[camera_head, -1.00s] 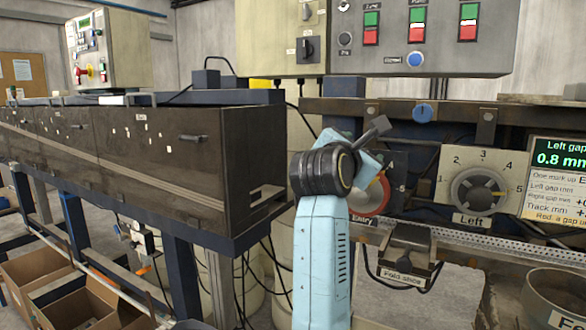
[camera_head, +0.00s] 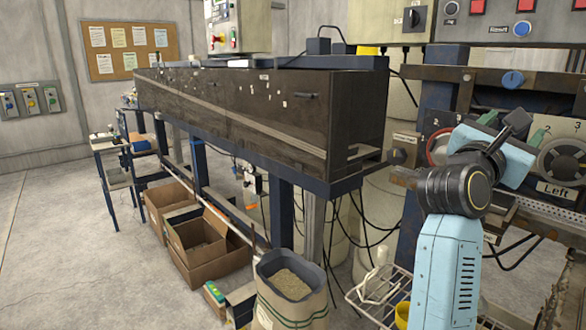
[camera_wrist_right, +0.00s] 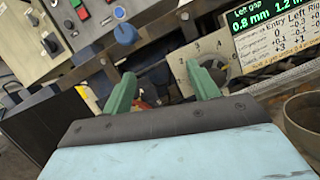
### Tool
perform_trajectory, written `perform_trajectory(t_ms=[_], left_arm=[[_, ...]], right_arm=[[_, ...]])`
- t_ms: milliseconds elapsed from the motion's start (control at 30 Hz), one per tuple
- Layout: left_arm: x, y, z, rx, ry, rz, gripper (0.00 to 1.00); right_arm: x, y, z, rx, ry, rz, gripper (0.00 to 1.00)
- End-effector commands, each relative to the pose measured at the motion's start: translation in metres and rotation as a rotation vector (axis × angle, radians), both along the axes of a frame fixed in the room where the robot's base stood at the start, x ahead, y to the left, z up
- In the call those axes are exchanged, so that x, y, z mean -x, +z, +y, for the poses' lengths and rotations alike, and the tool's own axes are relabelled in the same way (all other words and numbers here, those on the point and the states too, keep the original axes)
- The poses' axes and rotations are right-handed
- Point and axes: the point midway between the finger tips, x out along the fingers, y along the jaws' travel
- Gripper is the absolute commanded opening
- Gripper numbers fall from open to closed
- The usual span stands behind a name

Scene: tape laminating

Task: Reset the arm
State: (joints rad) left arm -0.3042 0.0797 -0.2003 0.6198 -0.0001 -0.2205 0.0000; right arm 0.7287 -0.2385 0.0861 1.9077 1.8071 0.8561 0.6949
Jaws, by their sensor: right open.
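My right arm (camera_head: 450,265) rises from the bottom right of the head view, pale blue with a black ringed joint, in front of the machine panel. In the right wrist view my right gripper (camera_wrist_right: 163,82) shows two green fingers spread apart with nothing between them. They point at the machine's front, near the numbered Left dial (camera_wrist_right: 222,62). In the head view the wrist hides most of the gripper, and the Left dial (camera_head: 565,158) is just right of it. My left gripper is not in view.
A long dark machine housing (camera_head: 235,115) on blue legs runs to the back left. Cardboard boxes (camera_head: 205,255) and a sack of granules (camera_head: 290,295) stand on the floor. A wire rack (camera_head: 375,290) is left of my arm. The left floor is open.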

Motion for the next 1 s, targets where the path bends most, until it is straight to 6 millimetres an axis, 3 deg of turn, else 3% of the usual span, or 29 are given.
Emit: perform_trajectory(t_ms=[33, 100, 167, 267, 333, 467, 567, 733, 867, 1000], left_arm=[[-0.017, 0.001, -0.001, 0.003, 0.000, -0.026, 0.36], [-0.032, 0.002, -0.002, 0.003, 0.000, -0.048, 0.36], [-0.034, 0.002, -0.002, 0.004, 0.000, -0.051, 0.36], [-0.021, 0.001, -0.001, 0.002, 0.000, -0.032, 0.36], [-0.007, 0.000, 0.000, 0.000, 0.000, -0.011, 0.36], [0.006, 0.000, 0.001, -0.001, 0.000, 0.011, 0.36], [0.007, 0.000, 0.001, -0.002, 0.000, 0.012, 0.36], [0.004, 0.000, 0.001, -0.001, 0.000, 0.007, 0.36], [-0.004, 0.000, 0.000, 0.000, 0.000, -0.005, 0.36], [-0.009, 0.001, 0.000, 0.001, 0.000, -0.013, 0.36]], right_arm=[[0.005, -0.001, 0.001, 0.079, -0.022, 0.015, 0.59], [0.013, 0.001, 0.006, 0.210, -0.051, 0.037, 0.59], [0.018, 0.000, 0.013, 0.337, -0.077, 0.066, 0.59], [0.028, -0.004, 0.034, 0.604, -0.118, 0.135, 0.59], [0.033, -0.014, 0.059, 0.834, -0.137, 0.202, 0.59], [0.038, -0.051, 0.112, 1.280, -0.138, 0.345, 0.59], [0.043, -0.099, 0.153, 1.622, -0.100, 0.462, 0.59], [0.066, -0.210, 0.202, 2.190, 0.053, 0.662, 0.59], [0.104, -0.301, 0.213, 2.582, 0.247, 0.795, 0.59], [0.161, -0.384, 0.202, 2.930, 0.519, 0.909, 0.59]])
